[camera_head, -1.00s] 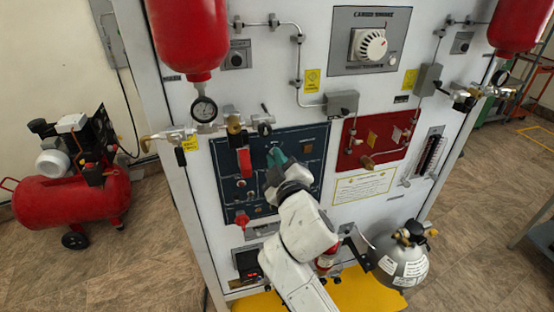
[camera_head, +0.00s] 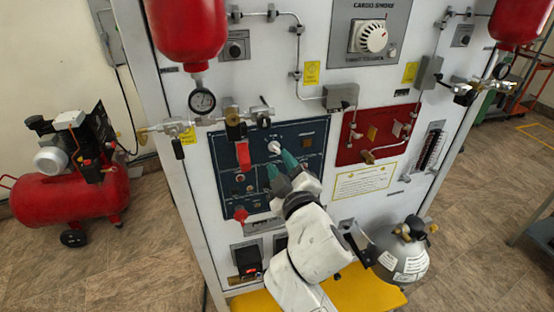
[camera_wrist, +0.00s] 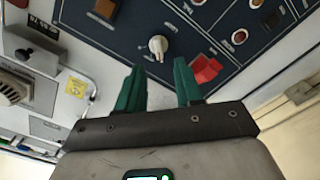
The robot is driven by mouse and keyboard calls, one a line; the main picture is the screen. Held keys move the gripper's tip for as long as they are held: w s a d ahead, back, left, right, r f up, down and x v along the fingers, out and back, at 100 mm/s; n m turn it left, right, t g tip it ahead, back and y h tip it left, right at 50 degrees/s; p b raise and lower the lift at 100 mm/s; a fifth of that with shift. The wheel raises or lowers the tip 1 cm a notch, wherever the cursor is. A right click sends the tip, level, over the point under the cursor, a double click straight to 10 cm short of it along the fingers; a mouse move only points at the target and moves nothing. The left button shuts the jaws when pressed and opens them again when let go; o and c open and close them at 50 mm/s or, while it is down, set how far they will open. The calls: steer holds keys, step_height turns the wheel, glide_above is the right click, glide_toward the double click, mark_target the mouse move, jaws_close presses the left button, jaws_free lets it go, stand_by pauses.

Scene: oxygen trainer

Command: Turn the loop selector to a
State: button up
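The loop selector appears to be the white knob (camera_head: 274,147) on the dark blue panel (camera_head: 228,207). In the wrist view the white knob (camera_wrist: 158,45) has a narrow grip; its labels are too small to read. My gripper (camera_head: 281,166) has two green fingers spread apart with nothing between them. In the head view they are just below the knob. In the wrist view my gripper (camera_wrist: 158,68) is open, and the knob lies beyond the fingertips, roughly in line with the gap. No contact with it shows.
A red guarded switch (camera_head: 243,155) sits left of the knob; it is close to one finger in the wrist view (camera_wrist: 205,69). A red panel (camera_head: 376,134) is to the right. A gauge (camera_head: 202,101), valves and pipes are above. A grey cylinder (camera_head: 404,261) stands at lower right.

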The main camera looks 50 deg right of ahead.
steer(key=b+v, duration=0.1)
steer(key=v, duration=0.5)
stand_by(0.5)
steer(key=s+a+f+m+g+y, duration=0.1)
steer(key=s+f+g+y, duration=0.2)
steer(key=f, duration=0.6)
steer(key=s+a+f+m+g+y, duration=0.1)
steer(key=s+f+m+g+y, duration=0.2)
steer(key=f, duration=0.7)
steer(key=s+a+f+g+y, duration=0.2)
steer(key=s+a+f+g, duration=0.1)
steer(key=s+f+g, duration=0.1)
steer(key=s+a+f+n+g+y, duration=0.1)
steer(key=s+a+f+g, duration=0.2)
steer(key=s+f, duration=0.3)
steer(key=shift+s+a+f+g+y, duration=0.2)
steer(key=shift+s+f+g+y, duration=0.25)
steer(key=shift+s, duration=0.35)
steer(key=shift+w+a+r, duration=0.1)
steer(key=shift+c, duration=0.3)
